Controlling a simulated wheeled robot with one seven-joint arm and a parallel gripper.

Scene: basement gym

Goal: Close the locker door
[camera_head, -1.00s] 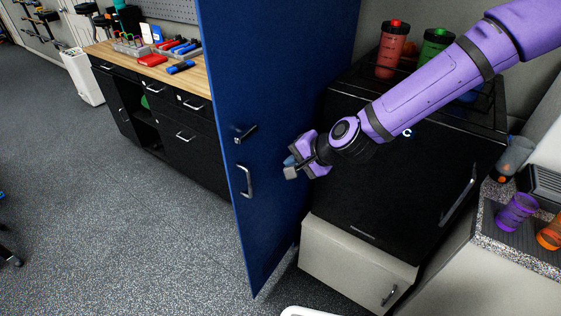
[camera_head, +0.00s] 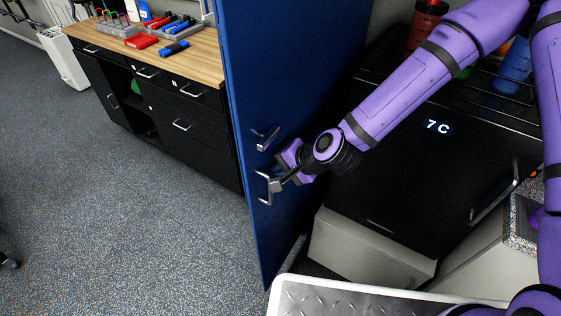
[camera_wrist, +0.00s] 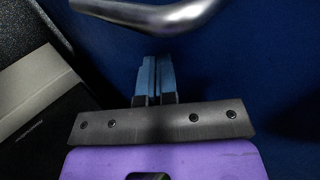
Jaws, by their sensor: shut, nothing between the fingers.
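The blue locker door (camera_head: 262,90) stands open in the head view, seen at a steep angle in front of my arm. It carries a lever latch (camera_head: 266,138) and, below it, a silver bar handle (camera_head: 266,187). My gripper (camera_head: 274,186) is at the door beside the bar handle. In the wrist view the shut blue fingertips (camera_wrist: 154,78) point at the blue door face (camera_wrist: 235,70), just below the curved handle (camera_wrist: 150,14). The fingers hold nothing. Whether they touch the door I cannot tell.
A black mini fridge (camera_head: 430,165) showing "7 C" stands right of the door, above a beige cabinet (camera_head: 365,250). A workbench (camera_head: 190,55) with tools is at the left. A metal plate platform (camera_head: 360,300) is at the bottom.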

